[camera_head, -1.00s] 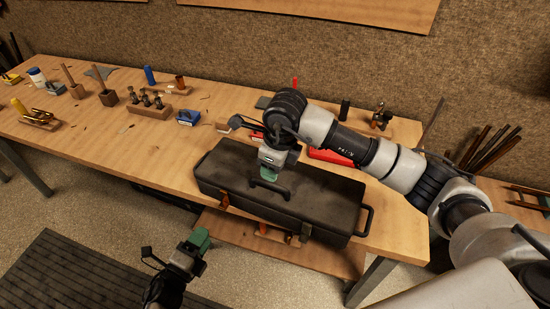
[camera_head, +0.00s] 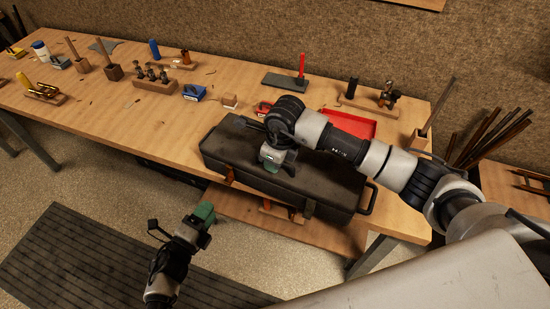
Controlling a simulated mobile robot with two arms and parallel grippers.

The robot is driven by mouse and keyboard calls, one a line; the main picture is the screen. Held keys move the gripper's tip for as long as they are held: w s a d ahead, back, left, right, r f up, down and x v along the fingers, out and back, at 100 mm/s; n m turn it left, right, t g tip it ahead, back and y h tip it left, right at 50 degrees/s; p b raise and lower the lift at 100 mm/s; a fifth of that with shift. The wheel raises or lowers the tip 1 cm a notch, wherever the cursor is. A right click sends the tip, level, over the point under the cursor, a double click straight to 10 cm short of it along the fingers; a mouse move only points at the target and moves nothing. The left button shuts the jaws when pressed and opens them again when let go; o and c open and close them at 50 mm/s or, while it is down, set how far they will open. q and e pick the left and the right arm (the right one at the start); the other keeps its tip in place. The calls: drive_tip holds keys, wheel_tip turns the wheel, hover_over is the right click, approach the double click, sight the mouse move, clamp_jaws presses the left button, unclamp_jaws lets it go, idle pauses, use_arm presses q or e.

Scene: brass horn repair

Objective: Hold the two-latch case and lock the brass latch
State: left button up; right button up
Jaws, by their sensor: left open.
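The dark two-latch case (camera_head: 330,187) lies closed on the front edge of the workbench. The brass latch (camera_head: 229,175) shows on its front face at the left; whether it is locked is too small to tell. A darker latch (camera_head: 309,208) sits further right on that face. My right gripper (camera_head: 270,165) points down at the middle of the lid, over the top handle; its fingertips are mostly hidden, so its grip cannot be told. My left gripper (camera_head: 205,213), with green fingertips, is open and empty in front of the bench, below and left of the brass latch.
Behind the case are a red tray (camera_head: 348,125), a small red item (camera_head: 263,107) and a wooden block (camera_head: 230,100). A blue-topped box (camera_head: 194,92) and tool racks stand further left. A lower shelf (camera_head: 338,236) juts out beneath the case. The floor around my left gripper is clear.

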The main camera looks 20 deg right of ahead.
clamp_jaws()
idle(0.9)
